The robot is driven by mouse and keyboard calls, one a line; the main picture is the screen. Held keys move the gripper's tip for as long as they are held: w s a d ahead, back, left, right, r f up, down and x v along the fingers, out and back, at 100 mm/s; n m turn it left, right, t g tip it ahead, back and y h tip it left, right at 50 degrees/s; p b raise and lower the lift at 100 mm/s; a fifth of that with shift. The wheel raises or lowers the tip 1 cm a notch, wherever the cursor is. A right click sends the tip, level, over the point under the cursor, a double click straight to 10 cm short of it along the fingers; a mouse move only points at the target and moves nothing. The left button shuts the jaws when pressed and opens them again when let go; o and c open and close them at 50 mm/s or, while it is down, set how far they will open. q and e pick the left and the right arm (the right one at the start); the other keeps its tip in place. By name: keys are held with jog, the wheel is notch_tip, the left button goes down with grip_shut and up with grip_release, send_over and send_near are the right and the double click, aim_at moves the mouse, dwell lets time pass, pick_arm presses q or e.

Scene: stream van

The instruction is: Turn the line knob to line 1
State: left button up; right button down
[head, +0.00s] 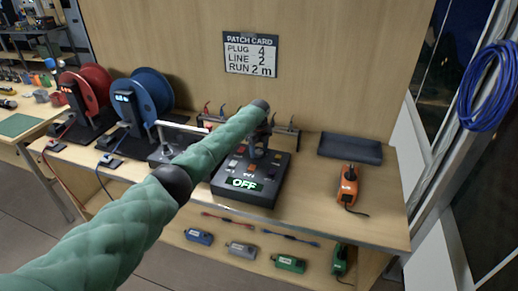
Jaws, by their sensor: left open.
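A black control box (230,192) stands on the bench with a lit display reading "OFF" (244,184) on its front. Several small coloured buttons or labels show on its top. My left arm reaches in from the left, and my left gripper (256,152) points down over the back part of the box. It is open. The line knob cannot be made out; my arm and gripper cover part of the box top. Whether the gripper touches anything is too small to tell. My right gripper is out of view.
A patch card (250,54) on the wall reads plug 4, line 2, run 2 m. A red reel (95,84) and a blue reel (153,90) stand left. A dark tray (350,149) and an orange tool (348,186) lie right. The bench front right is clear.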

pick_arm(q)
jog(key=shift+w+f, duration=0.1)
jog(key=shift+f, duration=0.1)
jog(key=c, duration=1)
jog(key=shift+o, duration=0.2)
